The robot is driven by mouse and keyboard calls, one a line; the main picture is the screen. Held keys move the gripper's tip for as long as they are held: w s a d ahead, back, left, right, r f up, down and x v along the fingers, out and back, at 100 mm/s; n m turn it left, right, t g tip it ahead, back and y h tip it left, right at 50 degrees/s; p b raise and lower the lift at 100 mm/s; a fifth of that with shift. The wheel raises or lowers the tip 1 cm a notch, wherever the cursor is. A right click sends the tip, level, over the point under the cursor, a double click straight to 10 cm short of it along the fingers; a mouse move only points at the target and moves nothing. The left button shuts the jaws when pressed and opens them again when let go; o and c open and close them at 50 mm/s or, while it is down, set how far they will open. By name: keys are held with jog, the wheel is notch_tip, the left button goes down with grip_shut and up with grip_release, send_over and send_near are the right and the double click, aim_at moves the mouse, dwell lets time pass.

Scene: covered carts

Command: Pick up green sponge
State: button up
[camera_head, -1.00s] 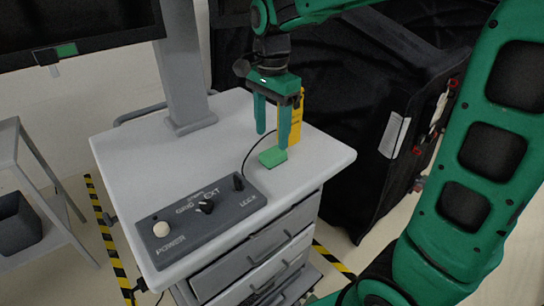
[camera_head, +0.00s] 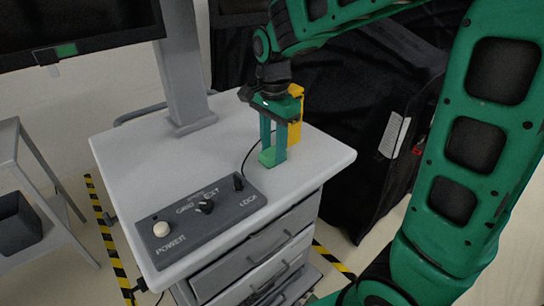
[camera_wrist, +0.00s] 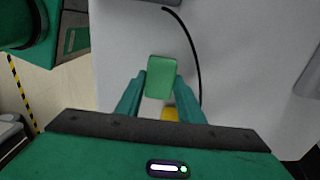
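The green sponge (camera_head: 269,157) lies on the white cart top (camera_head: 140,160), near its right side. My gripper (camera_head: 273,157) points down over it, with its two green fingers apart and their tips low around the sponge. In the wrist view the sponge (camera_wrist: 160,77) sits between the fingertips (camera_wrist: 160,80), which are close to its two sides. I cannot tell whether the fingers touch it. My fingers hide part of the sponge in the head view.
A yellow object (camera_head: 296,115) stands just behind my gripper. A dark control panel (camera_head: 200,217) with knobs is in front, and a black cable (camera_head: 246,152) runs beside the sponge. A grey post (camera_head: 185,70) rises at the back. The cart's left top is clear.

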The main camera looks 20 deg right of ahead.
aim_at(272, 152)
jog(key=shift+c, duration=0.5)
jog(key=shift+r, duration=0.4)
jog(key=r, duration=0.3)
jog(key=shift+s+a+r, duration=0.15)
jog(key=shift+a+r, duration=0.15)
jog(key=shift+r, duration=0.1)
jog(key=s+a+r, duration=0.5)
jog(key=a+r, duration=0.1)
jog(key=a, duration=0.3)
jog(key=shift+s+a+r, duration=0.2)
jog(key=shift+s+a, duration=0.05)
jog(key=shift+s, duration=0.15)
jog(key=shift+o, duration=0.7)
